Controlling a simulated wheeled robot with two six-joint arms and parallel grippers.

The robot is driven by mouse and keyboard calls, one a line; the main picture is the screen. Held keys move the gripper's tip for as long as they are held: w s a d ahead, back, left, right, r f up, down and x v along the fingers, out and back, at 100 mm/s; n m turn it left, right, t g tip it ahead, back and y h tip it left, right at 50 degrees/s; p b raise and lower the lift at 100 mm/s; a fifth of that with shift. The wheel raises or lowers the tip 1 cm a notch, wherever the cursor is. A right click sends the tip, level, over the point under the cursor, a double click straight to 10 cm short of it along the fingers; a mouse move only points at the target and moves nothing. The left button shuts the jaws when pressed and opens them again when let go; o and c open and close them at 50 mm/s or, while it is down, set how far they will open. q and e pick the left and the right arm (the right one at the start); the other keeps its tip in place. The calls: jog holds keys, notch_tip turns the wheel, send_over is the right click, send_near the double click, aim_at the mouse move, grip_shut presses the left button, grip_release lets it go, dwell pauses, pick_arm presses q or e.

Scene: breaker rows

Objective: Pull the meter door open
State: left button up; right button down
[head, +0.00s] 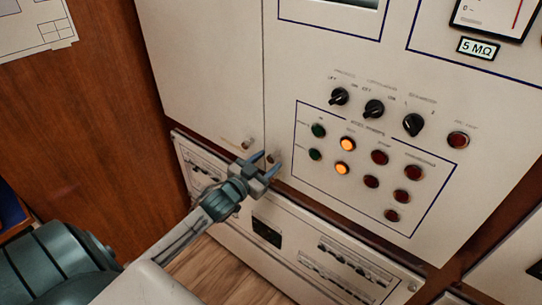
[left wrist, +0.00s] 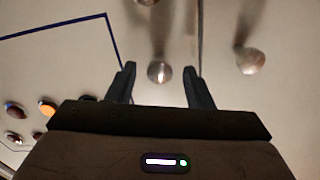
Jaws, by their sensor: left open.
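The white cabinet door (head: 330,185) with the lamps, dials and a meter at its top is closed, flush along the seam with the plain door to its left. It has a small round metal knob (head: 275,157) near its lower left corner. My left gripper (head: 266,164) is open at this knob. In the left wrist view the knob (left wrist: 160,72) shows between the two fingertips of my left gripper (left wrist: 160,69), with gaps on both sides. I cannot tell how deep it sits between them. My right gripper is not in view.
The plain door (head: 205,70) at left has its own knob (head: 247,143), just across the seam; it also shows in the left wrist view (left wrist: 250,61). Below is a lower panel (head: 290,250) with slots. Rotary switches (head: 374,109) and several lamps (head: 347,144) stick out at right.

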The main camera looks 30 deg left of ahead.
pick_arm(q)
jog(key=shift+w+d, duration=0.1)
jog(key=shift+w, duration=1.1)
grip_shut()
jog(key=shift+f, duration=0.1)
